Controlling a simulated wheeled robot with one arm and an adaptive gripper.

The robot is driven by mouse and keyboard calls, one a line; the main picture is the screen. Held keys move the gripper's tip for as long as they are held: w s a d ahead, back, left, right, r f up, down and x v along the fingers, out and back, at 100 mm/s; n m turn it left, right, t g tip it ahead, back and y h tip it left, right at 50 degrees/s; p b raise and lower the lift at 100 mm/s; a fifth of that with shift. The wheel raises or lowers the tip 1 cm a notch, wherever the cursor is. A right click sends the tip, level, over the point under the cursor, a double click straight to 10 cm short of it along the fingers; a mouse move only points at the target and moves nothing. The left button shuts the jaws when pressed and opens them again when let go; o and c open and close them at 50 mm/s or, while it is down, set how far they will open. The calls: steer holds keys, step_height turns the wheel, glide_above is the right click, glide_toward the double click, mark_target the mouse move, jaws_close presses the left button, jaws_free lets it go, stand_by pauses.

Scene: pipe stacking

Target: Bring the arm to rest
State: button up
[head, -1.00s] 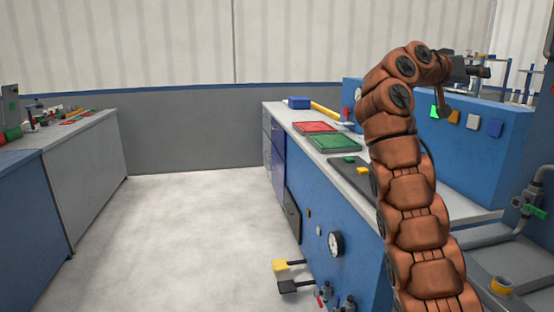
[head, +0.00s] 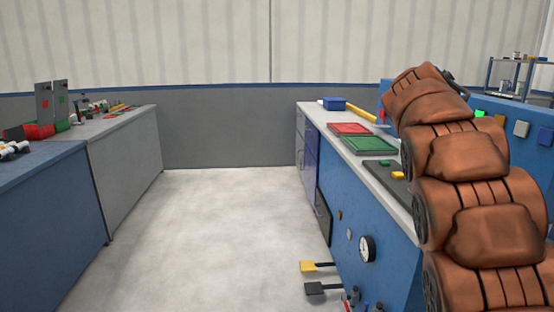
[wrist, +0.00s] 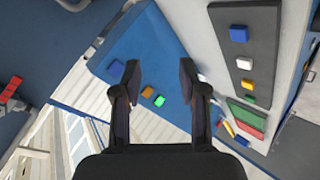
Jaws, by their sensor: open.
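My gripper (wrist: 160,82) is open and empty in the wrist view, its two dark fingers apart with nothing between them. Behind them shows the blue panel (wrist: 150,45) with several small coloured squares, such as an orange one (wrist: 147,92) and a lit green one (wrist: 159,100). In the head view my brown arm rises on the right side and bends away over the right counter. The gripper itself is mostly hidden behind the arm there.
The right counter (head: 362,170) carries a red tray (head: 349,129), a green tray (head: 370,145) and a blue box (head: 332,104). Pedals (head: 318,266) stick out low at its front. Benches (head: 125,150) with tools stand at left. The floor (head: 210,240) between is clear.

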steer(key=s+a+f+n+g+y, duration=0.2)
steer(key=s+a+f+y, duration=0.1)
steer(key=s+a+f, duration=0.8)
steer(key=s+a+f+n+g+y, duration=0.15)
steer(key=s+a+f+y, duration=0.25)
steer(key=s+a+f, duration=0.75)
steer(key=s+a+f+n+g+y, duration=0.1)
steer(key=s+a+f+g+y, duration=0.15)
steer(key=s+a+f, duration=0.8)
steer(key=s+d+r+p, duration=0.2)
steer(key=s+r+p, duration=0.1)
steer(key=r+p, duration=0.8)
steer(key=s+d+r+t+p, duration=0.1)
steer(key=s+d+r+p, duration=0.1)
steer(key=r+p, duration=0.9)
step_height(320, 180, up, 4)
steer(key=shift+s+d+y, duration=0.35)
steer(key=shift+s+d, duration=0.05)
steer(key=shift+s, duration=0.15)
steer(key=shift+a, duration=0.1)
